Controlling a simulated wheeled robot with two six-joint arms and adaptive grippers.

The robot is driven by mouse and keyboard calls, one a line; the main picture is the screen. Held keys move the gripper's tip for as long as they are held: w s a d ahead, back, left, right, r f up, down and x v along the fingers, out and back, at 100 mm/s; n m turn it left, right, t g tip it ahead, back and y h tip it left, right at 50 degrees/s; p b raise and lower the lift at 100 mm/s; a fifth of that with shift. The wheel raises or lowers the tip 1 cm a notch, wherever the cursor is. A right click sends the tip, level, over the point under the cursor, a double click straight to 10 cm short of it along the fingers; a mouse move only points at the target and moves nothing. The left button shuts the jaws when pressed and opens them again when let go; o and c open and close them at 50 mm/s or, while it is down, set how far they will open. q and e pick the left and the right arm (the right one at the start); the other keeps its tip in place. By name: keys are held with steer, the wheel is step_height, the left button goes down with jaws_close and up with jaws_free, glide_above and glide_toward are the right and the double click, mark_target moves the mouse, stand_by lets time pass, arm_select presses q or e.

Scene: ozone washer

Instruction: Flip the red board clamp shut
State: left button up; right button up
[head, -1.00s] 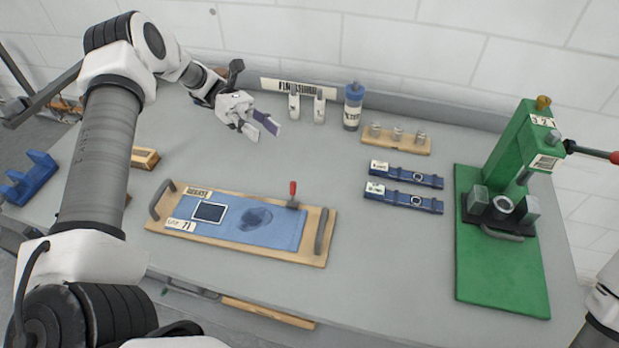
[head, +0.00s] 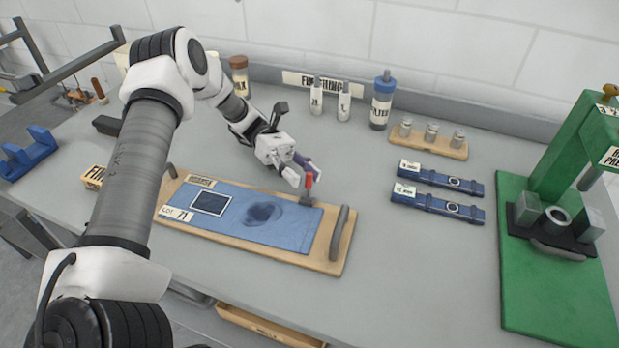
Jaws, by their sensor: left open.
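The red board clamp (head: 309,182) stands with its red handle upright at the upper right edge of the blue cloth (head: 285,228) on the wooden board (head: 335,262). My left gripper (head: 305,177) is open, with its fingertips right at the red handle. I cannot tell whether they touch it. The dark clamp base shows just below the handle. My right gripper is out of view.
Two blue straps (head: 437,203) lie to the right. Bottles (head: 381,102) and a wooden rack (head: 428,146) stand behind. A green press (head: 545,260) is at far right.

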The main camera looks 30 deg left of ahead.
mark_target(308, 185)
arm_select(q)
steer(key=x, duration=0.2)
steer(key=shift+d, duration=0.35)
steer(key=shift+s, duration=0.1)
jaws_close()
steer(key=shift+s+r+m+p, duration=0.1)
steer(key=shift+m+p, duration=0.2)
steer(key=shift+p, duration=0.1)
steer(key=shift+s+r+m+t+y+p, duration=0.15)
steer(key=shift+s+m+t+y+p, duration=0.15)
steer(key=shift+m+y+p, duration=0.3)
steer(key=m, duration=0.1)
steer(key=s+m+t+y+p, duration=0.1)
steer(key=shift+s+d+m+y, duration=0.1)
steer(key=shift+d+m+y, duration=0.15)
steer(key=shift+m+y, duration=0.05)
steer(key=shift+s+d+m+t+y+p, duration=0.1)
steer(key=shift+s+m+t+y+p, duration=0.15)
steer(key=shift+m+t+p, duration=0.15)
steer(key=shift+s+d+m+t+y+p, duration=0.1)
steer(key=shift+s+m+t+y+p, duration=0.15)
steer(key=shift+m+t, duration=0.2)
steer(key=shift+s+f+m+t+y, duration=0.4)
steer(key=shift+f+m+t+y, duration=0.25)
steer(key=shift+m+t, duration=0.25)
